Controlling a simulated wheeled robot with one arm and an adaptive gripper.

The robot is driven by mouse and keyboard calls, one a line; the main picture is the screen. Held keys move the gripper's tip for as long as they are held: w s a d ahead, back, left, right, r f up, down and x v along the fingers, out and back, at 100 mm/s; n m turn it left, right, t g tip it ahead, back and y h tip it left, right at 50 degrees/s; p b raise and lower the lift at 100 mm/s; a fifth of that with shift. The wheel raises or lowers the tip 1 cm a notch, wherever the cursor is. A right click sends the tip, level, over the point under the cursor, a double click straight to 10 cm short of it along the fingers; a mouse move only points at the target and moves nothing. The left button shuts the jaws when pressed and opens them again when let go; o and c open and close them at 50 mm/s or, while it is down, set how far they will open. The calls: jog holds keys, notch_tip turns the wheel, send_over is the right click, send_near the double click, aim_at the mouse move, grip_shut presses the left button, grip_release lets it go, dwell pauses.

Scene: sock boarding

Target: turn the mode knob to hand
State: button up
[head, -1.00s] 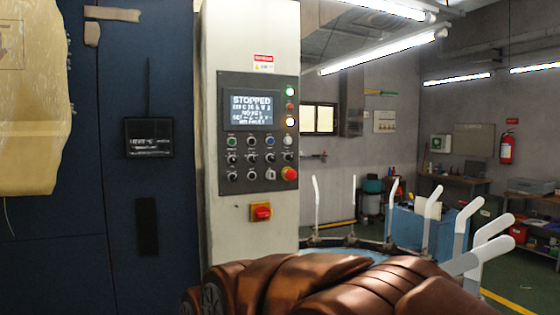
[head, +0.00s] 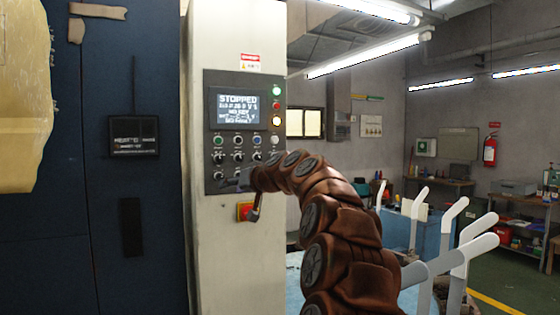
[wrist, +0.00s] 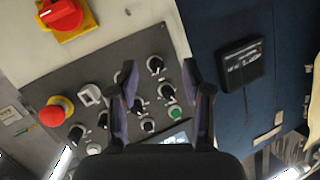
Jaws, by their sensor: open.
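The grey control panel (head: 210,100) on the pale cabinet carries several black knobs in rows below a screen reading STOPPED. My gripper (wrist: 158,74) is open, its two dark fingers reaching over the panel. The bottom-row knob (wrist: 155,65) farthest from the red emergency button (wrist: 57,110) shows between the fingertips; whether they touch it I cannot tell. In the head view my gripper (head: 232,184) is at the panel's lower edge, beside that knob (head: 218,175). The fingers and wrist hide other controls. Labels are too small to read, so I cannot tell which is the mode knob.
A red and yellow rotary switch (head: 244,211) sits just below the panel, partly behind my gripper; it also shows in the wrist view (wrist: 65,15). A dark blue machine panel (head: 90,215) stands left. White curved posts (head: 462,240) stand at the right.

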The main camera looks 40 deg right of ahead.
jog(key=s+d+r+m+t+h, duration=0.1)
jog(key=s+d+r+h, duration=0.15)
jog(key=d, duration=0.65)
jog(key=s+d+r+m+t+h, duration=0.1)
jog(key=s+d+r+h, duration=0.2)
jog(key=d, duration=0.6)
jog(key=r+p+x, duration=0.1)
jog(key=p+x, duration=0.2)
jog(key=x, duration=0.5)
jog(key=shift+w+a+r+p, duration=0.2)
jog(key=shift+r+p, duration=0.05)
jog(key=shift+p, duration=0.15)
jog(key=shift+c, duration=0.4)
grip_shut()
